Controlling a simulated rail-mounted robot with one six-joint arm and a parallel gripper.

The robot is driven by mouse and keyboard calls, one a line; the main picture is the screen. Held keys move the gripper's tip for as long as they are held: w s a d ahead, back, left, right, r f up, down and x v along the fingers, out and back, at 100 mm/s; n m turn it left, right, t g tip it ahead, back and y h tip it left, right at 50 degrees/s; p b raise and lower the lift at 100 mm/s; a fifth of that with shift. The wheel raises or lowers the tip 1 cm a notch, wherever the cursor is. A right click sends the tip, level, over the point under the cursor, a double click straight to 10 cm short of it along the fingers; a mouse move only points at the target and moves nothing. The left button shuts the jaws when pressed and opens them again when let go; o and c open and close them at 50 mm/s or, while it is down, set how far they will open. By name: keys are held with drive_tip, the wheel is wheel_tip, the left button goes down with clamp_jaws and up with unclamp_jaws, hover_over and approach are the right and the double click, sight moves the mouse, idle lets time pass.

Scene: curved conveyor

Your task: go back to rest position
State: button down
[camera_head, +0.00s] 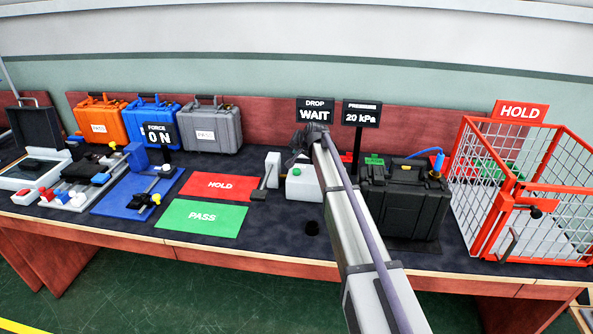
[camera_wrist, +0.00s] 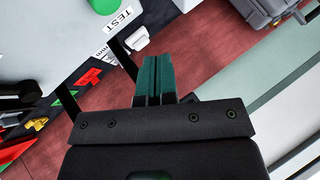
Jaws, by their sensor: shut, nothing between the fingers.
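My gripper (camera_wrist: 155,62) shows its two green fingers pressed together in the wrist view, with nothing between them. In the head view my arm reaches from the bottom edge up over the bench, and its dark end (camera_head: 304,143) is above the back middle, just below the DROP WAIT sign (camera_head: 315,111). The fingers are hard to make out there. In the wrist view a pale surface with a TEST label (camera_wrist: 118,19) and a green button (camera_wrist: 105,5) lies at the upper left.
The dark bench (camera_head: 280,246) holds orange (camera_head: 97,118), blue (camera_head: 152,112) and grey cases (camera_head: 212,128) at the back left. A black case (camera_head: 403,205) stands right of my arm. A red mesh cage (camera_head: 520,190) fills the right end. The red HOLD (camera_head: 222,187) and green PASS mats (camera_head: 202,217) are bare.

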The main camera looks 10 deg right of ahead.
drive_tip(key=s, duration=0.2)
drive_tip(key=s+f+n+g, duration=0.1)
drive_tip(key=s+f+g, duration=0.1)
drive_tip(key=s, duration=0.1)
drive_tip(key=shift+s+a+n, duration=0.1)
drive_tip(key=shift+s+n, duration=0.2)
drive_tip(key=s+n+g+h+p, duration=0.2)
drive_tip(key=s+n+g+p, duration=0.2)
drive_tip(key=s, duration=4)
drive_tip(key=g, duration=0.2)
drive_tip(key=shift+a+r+g+h, duration=0.15)
drive_tip(key=shift+r+g+h, duration=0.15)
drive_tip(key=shift+r+g, duration=0.1)
drive_tip(key=shift+w, duration=0.1)
idle(1.5)
